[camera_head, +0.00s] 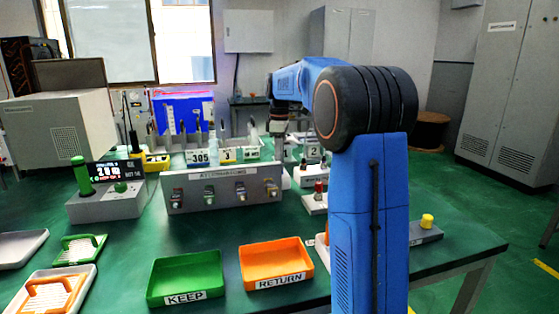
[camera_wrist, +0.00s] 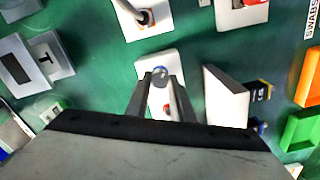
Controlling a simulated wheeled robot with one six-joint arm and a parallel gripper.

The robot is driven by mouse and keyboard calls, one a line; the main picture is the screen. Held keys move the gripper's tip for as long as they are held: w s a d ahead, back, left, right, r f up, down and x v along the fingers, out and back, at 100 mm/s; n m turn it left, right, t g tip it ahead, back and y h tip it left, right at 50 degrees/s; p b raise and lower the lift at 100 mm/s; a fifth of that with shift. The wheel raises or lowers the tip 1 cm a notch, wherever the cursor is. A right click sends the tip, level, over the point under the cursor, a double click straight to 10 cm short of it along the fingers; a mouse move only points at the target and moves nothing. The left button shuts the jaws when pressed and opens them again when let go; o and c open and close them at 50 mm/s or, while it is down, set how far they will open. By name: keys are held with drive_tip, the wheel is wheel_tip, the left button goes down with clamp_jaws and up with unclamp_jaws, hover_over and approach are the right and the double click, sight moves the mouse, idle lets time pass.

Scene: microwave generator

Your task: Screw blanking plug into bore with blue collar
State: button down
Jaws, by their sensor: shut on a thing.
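In the wrist view my gripper (camera_wrist: 162,78) points down over the green bench. Its two dark fingers stand close around a small pale piece with a red spot (camera_wrist: 167,109). I cannot tell for certain that this is the blanking plug. A white block (camera_wrist: 145,56) lies beyond and below the fingertips. A bluish ring (camera_wrist: 160,72) shows between the fingertips and may be the blue collar; the bore itself is not clear. In the head view my gripper (camera_head: 278,131) hangs low behind the grey connector panel, and what it holds is too small to make out.
A white block with an upright metal part (camera_wrist: 143,17) and another with a red part (camera_wrist: 243,13) stand nearby. A pale slanted block (camera_wrist: 227,98) is close on the right. The head view shows the grey connector panel (camera_head: 222,200), green KEEP tray (camera_head: 185,279) and orange RETURN tray (camera_head: 277,265).

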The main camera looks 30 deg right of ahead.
drive_tip(key=m, duration=0.3)
drive_tip(key=shift+m, duration=0.4)
drive_tip(key=m, duration=0.3)
drive_tip(key=shift+m, duration=0.3)
drive_tip(key=m, duration=0.3)
drive_tip(key=shift+m, duration=0.3)
drive_tip(key=m, duration=0.4)
drive_tip(key=shift+m, duration=0.3)
drive_tip(key=m, duration=0.3)
drive_tip(key=shift+m, duration=0.3)
drive_tip(key=m, duration=0.3)
drive_tip(key=shift+m, duration=0.3)
drive_tip(key=m, duration=0.6)
drive_tip(key=shift+m, duration=0.3)
